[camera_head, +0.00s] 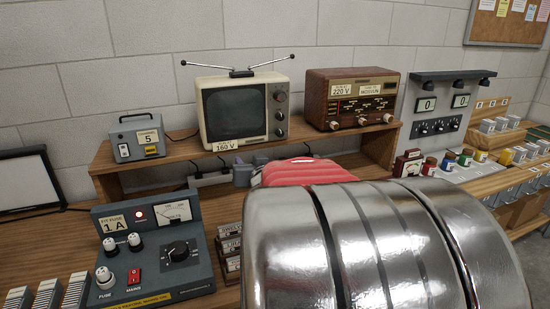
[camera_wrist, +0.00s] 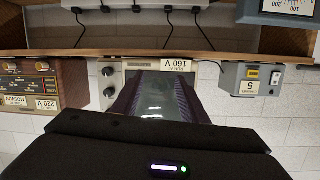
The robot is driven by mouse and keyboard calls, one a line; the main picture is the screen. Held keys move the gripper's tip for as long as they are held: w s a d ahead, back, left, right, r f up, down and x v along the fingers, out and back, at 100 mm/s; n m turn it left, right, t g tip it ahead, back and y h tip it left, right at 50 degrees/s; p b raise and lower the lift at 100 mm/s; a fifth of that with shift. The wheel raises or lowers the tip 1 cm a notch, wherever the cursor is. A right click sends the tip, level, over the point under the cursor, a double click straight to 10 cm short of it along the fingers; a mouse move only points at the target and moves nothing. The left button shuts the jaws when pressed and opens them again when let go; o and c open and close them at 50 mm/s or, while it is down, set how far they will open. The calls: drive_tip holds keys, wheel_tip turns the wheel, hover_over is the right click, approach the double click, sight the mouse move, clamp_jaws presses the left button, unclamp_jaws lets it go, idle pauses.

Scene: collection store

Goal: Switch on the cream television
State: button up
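The cream television (camera_head: 212,107) with two antenna rods stands on the wooden shelf, with a "160 V" label below its screen. Its screen (camera_head: 235,109) is dark. In the head view my arm hides most of the gripper.
A grey supply unit (camera_head: 215,263) with a "1 A" fuse label, lit red lamp, meter and red mains switch (camera_head: 134,275) stands front left. A grey box (camera_head: 135,142) labelled 5 and a brown radio (camera_head: 318,85) labelled 220 V flank the television. Sockets and cables are under the shelf.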

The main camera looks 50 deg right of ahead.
drive_tip(key=s+a+f+n+g+y, duration=0.2)
drive_tip(key=s+a, duration=0.1)
drive_tip(key=a, duration=0.7)
drive_tip(key=s+a+f+n+g+y, duration=0.1)
drive_tip(key=s+a+f+y, duration=0.15)
drive_tip(key=a, duration=0.75)
drive_tip(key=s+a+f+n+g+y, duration=0.1)
drive_tip(key=s+a+n+g, duration=0.15)
drive_tip(key=a, duration=0.75)
drive_tip(key=s+a+f+n+g+y, duration=0.1)
drive_tip(key=s+a+f+n+y, duration=0.1)
drive_tip(key=s+a, duration=0.6)
drive_tip(key=shift+s+a+f+g+y, duration=0.3)
drive_tip(key=shift+s+f+g+y, duration=0.05)
drive_tip(key=shift+s, duration=0.4)
drive_tip(key=shift+n, duration=0.25)
